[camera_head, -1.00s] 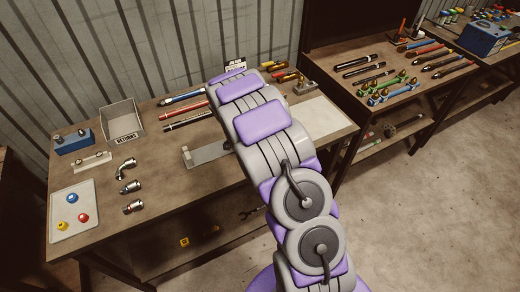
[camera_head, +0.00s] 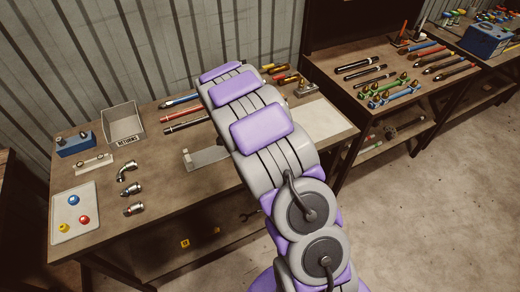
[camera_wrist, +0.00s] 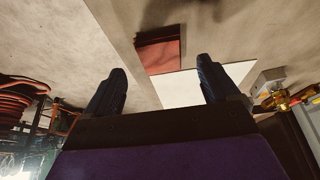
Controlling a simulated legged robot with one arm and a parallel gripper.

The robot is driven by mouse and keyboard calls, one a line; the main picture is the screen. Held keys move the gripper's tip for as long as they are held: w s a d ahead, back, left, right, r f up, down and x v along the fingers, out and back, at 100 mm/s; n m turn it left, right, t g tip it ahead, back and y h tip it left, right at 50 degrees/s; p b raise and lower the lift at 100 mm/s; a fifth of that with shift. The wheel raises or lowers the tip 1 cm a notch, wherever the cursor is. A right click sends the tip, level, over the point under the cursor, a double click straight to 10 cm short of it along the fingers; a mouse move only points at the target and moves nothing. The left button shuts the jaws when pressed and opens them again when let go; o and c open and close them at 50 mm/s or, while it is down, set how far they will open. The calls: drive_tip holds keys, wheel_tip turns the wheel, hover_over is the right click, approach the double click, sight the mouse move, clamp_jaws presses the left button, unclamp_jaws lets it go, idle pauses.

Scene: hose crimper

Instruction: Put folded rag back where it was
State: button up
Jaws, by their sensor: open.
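A dark red, flat rectangular cloth, which looks like the folded rag (camera_wrist: 161,52), lies on a pale surface in the wrist view. It is beside the corner of a white sheet (camera_wrist: 180,91). My gripper (camera_wrist: 158,78) is open, its two dark fingers spread wide with nothing between them. The rag shows just beyond the fingertips, apart from them. In the head view my arm covers the gripper, and I cannot see the rag there. A pale mat (camera_head: 325,120) on the right of the workbench (camera_head: 160,212) seems to be the same sheet.
A grey RETURNS bin (camera_head: 123,124), a blue block (camera_head: 75,144), metal fittings (camera_head: 131,190) and a tray (camera_head: 74,213) with coloured pieces stand on the bench's left. Hoses lie at its back. Brass fittings (camera_wrist: 283,100) are near the right finger. A second bench (camera_head: 390,75) holds more hoses.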

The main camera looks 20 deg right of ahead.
drive_tip(key=a+v, duration=0.1)
drive_tip(key=v, duration=0.6)
drive_tip(key=s+a+r+n+g+y, duration=0.1)
drive_tip(key=s+r+n, duration=0.2)
drive_tip(key=s+r, duration=0.35)
drive_tip(key=s+r+n+y, duration=0.1)
drive_tip(key=s+r+n, duration=0.25)
drive_tip(key=s, duration=0.65)
drive_tip(key=s+a+r+n+y, duration=0.1)
drive_tip(key=s+a+n, duration=0.1)
drive_tip(key=s, duration=0.5)
drive_tip(key=s+a+r+n+y, duration=0.1)
drive_tip(key=s+a+n, duration=0.2)
drive_tip(key=s+n, duration=0.2)
drive_tip(key=s+a+r+n+g, duration=0.1)
drive_tip(key=s+a+r+n, duration=0.1)
drive_tip(key=s, duration=0.9)
drive_tip(key=shift+a+n+y+p, duration=0.3)
drive_tip(key=shift+a+n+y, duration=0.15)
drive_tip(key=shift+n, duration=0.6)
